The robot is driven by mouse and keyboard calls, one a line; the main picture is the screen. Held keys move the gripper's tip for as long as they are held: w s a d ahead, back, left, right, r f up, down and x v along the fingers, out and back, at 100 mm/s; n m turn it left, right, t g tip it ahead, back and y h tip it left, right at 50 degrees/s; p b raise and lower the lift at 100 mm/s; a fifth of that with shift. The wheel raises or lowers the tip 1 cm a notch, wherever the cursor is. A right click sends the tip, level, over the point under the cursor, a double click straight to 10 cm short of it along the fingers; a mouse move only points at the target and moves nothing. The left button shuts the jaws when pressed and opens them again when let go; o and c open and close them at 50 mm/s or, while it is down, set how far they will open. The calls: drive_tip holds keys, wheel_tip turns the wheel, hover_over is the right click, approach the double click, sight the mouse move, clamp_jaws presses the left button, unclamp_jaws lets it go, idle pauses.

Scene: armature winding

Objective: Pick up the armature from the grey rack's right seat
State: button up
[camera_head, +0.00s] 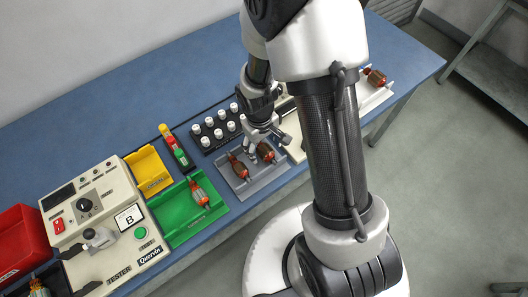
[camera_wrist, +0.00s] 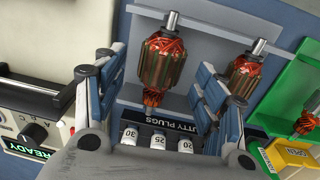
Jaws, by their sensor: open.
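The grey rack (camera_head: 248,188) lies on the blue bench and holds two armatures with copper windings and dark cores. The right-seat armature (camera_head: 267,153) is under my gripper (camera_head: 266,138), which is open. In the wrist view this armature (camera_wrist: 163,62) lies between the spread blue-padded fingers of my gripper (camera_wrist: 160,80), with a gap on each side. Its shaft end points up the picture. The left-seat armature (camera_head: 238,166) lies beside it and shows in the wrist view (camera_wrist: 246,72) outside the right finger. The grey rack (camera_wrist: 205,55) shows behind both.
A black block of white putty plugs (camera_head: 205,142) stands just behind the rack. A green tray (camera_head: 180,228) with an armature, a yellow bin (camera_head: 150,184) and a tester (camera_head: 105,215) are to the left. A pale machine (camera_head: 372,98) with an armature is to the right.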

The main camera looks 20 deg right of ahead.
wheel_tip(320, 180, down, 2)
drive_tip(key=shift+f, duration=0.1)
drive_tip(key=shift+c, duration=0.5)
drive_tip(key=c, duration=1.3)
drive_tip(key=shift+r, duration=0.25)
